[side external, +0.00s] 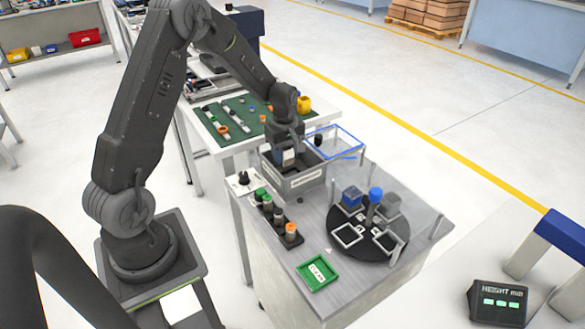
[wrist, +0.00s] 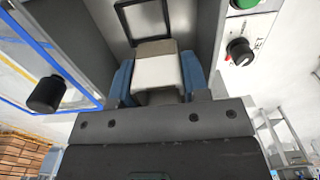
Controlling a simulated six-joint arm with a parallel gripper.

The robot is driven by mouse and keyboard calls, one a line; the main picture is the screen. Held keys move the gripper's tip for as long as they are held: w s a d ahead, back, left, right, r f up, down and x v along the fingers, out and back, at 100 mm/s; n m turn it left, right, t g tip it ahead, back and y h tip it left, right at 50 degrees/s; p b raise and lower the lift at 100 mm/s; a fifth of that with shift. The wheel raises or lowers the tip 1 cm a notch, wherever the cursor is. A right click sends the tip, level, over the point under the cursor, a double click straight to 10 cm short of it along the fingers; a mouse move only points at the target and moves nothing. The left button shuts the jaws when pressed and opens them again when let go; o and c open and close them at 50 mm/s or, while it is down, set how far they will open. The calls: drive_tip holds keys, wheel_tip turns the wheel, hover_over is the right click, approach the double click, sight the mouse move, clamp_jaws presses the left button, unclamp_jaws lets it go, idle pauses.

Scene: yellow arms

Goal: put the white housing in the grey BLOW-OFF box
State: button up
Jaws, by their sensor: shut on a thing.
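The white housing (side external: 288,157) is held between the fingers of my gripper (side external: 287,152) in the side external view. In the wrist view the housing (wrist: 157,72) shows as a pale block between two blue fingers (wrist: 193,76), which are shut on it from both sides. The grey BLOW-OFF box (side external: 305,179) is open at the top, with a label on its front wall. My gripper points down over the box opening, with the housing at about rim level or inside; its exact height is hard to tell. The wrist view shows the box's grey wall (wrist: 204,30) around it and a black square outline beyond.
A blue-edged clear frame (side external: 345,133) stands behind the box. A JET knob panel (side external: 243,183) is at its left. A row of coloured parts (side external: 276,217), a green tray (side external: 318,272) and a black turntable (side external: 352,253) with blocks are in front. Grey benchtop between them is free.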

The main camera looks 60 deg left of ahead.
sight(293, 161)
drive_tip(key=shift+w+d+f, duration=0.65)
drive_tip(key=shift+w+f, duration=0.1)
drive_tip(key=shift+f, duration=1.9)
drive_tip(key=shift+f, duration=0.1)
drive_tip(key=o, duration=0.9)
